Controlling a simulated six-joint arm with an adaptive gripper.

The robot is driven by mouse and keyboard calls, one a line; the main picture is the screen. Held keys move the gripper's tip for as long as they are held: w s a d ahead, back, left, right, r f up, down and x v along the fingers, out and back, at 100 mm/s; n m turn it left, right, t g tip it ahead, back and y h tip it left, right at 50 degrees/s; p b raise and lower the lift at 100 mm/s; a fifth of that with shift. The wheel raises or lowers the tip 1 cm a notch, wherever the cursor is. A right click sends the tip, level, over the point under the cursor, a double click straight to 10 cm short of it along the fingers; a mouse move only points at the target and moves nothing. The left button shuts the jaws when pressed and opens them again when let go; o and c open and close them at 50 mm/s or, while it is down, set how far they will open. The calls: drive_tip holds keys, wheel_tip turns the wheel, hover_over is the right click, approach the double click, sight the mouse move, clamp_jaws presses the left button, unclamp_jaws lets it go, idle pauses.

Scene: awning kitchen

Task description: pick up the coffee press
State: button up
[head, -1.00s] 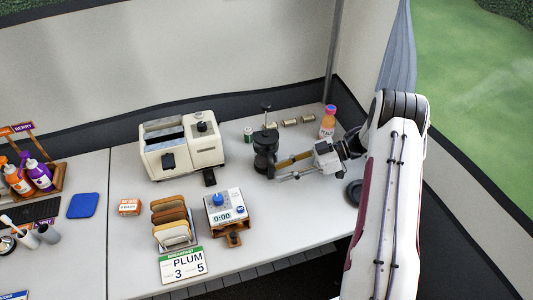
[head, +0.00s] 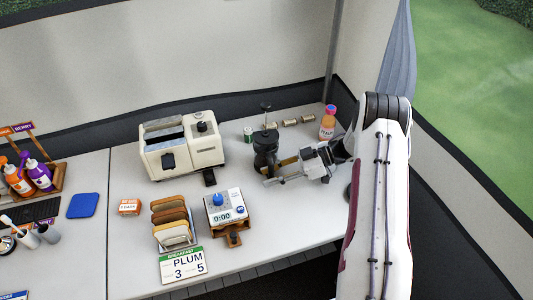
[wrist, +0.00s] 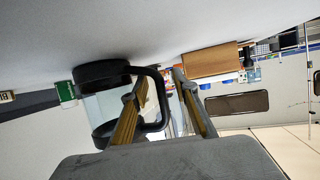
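The coffee press (head: 265,146) is dark with a clear body and a plunger knob on top. It stands upright on the table at the right of the toaster. In the wrist view, which shows the scene upside down, the press (wrist: 104,105) is at the left with its black handle (wrist: 165,102) toward the right. My gripper (head: 275,172) is open beside the press. In the wrist view its fingers (wrist: 160,80) straddle the handle: one overlaps the handle's loop, the other is outside it. I cannot tell whether either finger touches.
A cream toaster (head: 205,150) stands left of the press. A timer box (head: 224,206) and a toast rack (head: 171,222) are at the front left.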

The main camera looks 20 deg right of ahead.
sight(271, 163)
drive_tip(key=shift+c, duration=0.5)
clamp_jaws()
drive_tip(key=shift+r, duration=0.2)
drive_tip(key=shift+r, duration=4.75)
drive_tip(key=shift+r, duration=0.15)
